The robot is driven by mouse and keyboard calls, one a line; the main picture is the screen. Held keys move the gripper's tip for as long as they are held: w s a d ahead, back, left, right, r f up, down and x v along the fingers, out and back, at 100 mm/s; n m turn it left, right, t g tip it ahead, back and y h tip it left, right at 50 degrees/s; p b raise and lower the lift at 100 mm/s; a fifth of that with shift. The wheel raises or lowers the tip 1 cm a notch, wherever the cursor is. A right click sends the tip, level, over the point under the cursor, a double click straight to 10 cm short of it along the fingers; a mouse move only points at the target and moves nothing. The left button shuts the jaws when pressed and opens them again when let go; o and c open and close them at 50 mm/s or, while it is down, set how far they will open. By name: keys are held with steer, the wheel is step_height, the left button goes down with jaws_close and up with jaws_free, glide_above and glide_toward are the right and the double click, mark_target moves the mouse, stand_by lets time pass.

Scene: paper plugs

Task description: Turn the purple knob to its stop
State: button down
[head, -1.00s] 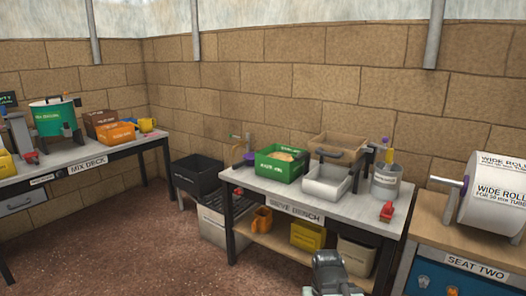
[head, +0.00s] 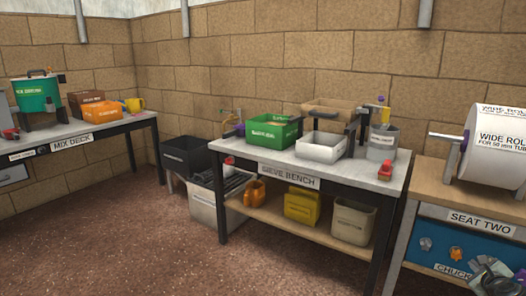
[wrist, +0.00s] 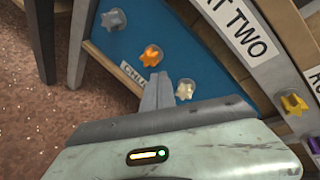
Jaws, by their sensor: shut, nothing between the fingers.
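A small purple part (wrist: 314,145), perhaps the purple knob, shows at the right edge of the wrist view, cut off by the frame. Its shape and turn cannot be told. My gripper (wrist: 157,78) is shut and empty, with its fingertips in front of the blue panel (wrist: 135,40), near an orange star-shaped knob (wrist: 151,56). The purple part is well to the right of the fingers. In the head view my gripper (head: 487,268) is at the lower right, in front of the bench marked SEAT TWO.
A grey knob (wrist: 114,20) and a pale knob (wrist: 185,90) flank the orange one. A large white roll (head: 497,150) stands on this bench. The sieve bench (head: 305,165) is to the left; open floor lies in front.

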steer(key=s+d+m+g+h+b, duration=0.15)
steer(key=s+d+m+h, duration=0.35)
steer(key=s+d+m, duration=0.5)
steer(key=w+d+n, duration=0.2)
steer(key=w+d, duration=0.2)
steer(key=d, duration=0.2)
steer(key=shift+w+d+r+t+b, duration=0.2)
steer(key=shift+d+r+t+b, duration=0.05)
steer(key=shift+r+t+b, duration=0.1)
steer(key=shift+f, duration=0.15)
steer(key=f+v, duration=0.1)
steer(key=v, duration=0.5)
steer(key=shift+s+d+r+p, duration=0.2)
steer(key=shift+s+r+p, duration=0.1)
steer(key=shift+s+r, duration=0.05)
